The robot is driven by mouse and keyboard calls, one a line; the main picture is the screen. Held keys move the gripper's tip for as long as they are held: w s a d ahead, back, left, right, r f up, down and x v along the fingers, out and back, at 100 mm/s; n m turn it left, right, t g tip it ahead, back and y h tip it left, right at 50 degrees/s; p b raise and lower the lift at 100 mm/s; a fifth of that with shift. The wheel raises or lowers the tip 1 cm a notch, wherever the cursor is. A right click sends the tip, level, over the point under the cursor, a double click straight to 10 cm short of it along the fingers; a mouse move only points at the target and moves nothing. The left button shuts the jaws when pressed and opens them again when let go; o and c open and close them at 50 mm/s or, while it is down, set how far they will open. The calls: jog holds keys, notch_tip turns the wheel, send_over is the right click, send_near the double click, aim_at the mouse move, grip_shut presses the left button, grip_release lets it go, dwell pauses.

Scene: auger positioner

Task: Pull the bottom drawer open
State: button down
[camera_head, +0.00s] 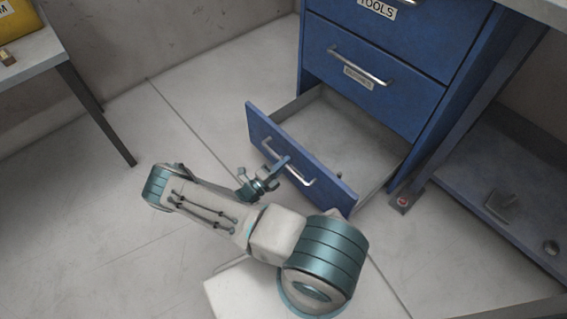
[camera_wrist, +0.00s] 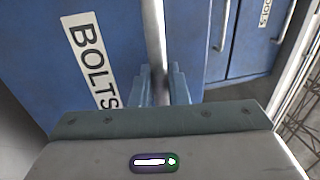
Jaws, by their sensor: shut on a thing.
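The bottom drawer (camera_head: 300,158) of the blue cabinet (camera_head: 395,50) is pulled well out, and its grey interior shows behind the blue front. Its silver bar handle (camera_head: 300,178) runs along that front. In the wrist view the handle (camera_wrist: 153,35) passes between the two teal fingers (camera_wrist: 160,88). A white label reading BOLTS (camera_wrist: 90,60) is on the drawer front beside it.
The drawer above (camera_head: 375,80) is closed. A table (camera_head: 35,48) with a yellow item (camera_head: 15,18) stands at the upper left. The floor left of the drawer is clear.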

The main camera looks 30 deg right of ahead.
jog(key=c, duration=1.5)
grip_release()
jog(key=p+v, duration=0.2)
jog(key=v, duration=1.2)
jog(key=shift+f, duration=0.1)
